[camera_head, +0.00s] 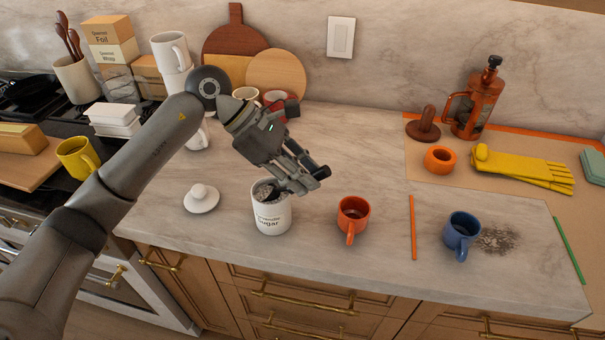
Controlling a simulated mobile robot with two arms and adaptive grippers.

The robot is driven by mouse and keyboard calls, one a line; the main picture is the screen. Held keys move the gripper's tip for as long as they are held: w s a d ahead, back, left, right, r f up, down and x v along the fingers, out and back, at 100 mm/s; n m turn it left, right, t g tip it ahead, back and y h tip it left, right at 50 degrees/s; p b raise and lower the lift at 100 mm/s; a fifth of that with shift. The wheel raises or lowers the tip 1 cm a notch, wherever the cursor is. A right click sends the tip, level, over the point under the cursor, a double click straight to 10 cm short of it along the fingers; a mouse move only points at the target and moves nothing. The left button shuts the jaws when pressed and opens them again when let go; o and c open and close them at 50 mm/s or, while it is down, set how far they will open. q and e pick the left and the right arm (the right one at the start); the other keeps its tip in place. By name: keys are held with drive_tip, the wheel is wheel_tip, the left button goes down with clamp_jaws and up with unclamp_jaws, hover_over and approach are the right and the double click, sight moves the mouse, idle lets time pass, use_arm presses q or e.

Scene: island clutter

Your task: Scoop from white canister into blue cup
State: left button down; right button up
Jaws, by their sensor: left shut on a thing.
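The white canister (271,216), with "Sugar" on its front, stands upright and open near the counter's front edge. Its white lid (201,198) with a knob lies to its left. The blue cup (461,234) stands upright at the right, handle toward the front. My left gripper (312,182) is over the canister's right rim, shut on what looks like a scoop. The scoop is mostly hidden by the fingers and the canister; grey material shows in the canister's mouth. My right gripper is not in view.
An orange cup (352,217) stands between canister and blue cup. An orange stick (413,227) and a green stick (569,250) flank the blue cup. Dark grains (497,239) lie spilled right of it. Yellow gloves (522,170) and a French press (478,100) are behind.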

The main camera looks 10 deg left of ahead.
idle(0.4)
use_arm(q)
drive_tip(key=shift+f+b, duration=0.1)
drive_tip(key=shift+b, duration=0.25)
idle(0.8)
idle(0.5)
drive_tip(key=shift+r+p, duration=0.5)
drive_tip(key=shift+r, duration=0.7)
idle(0.3)
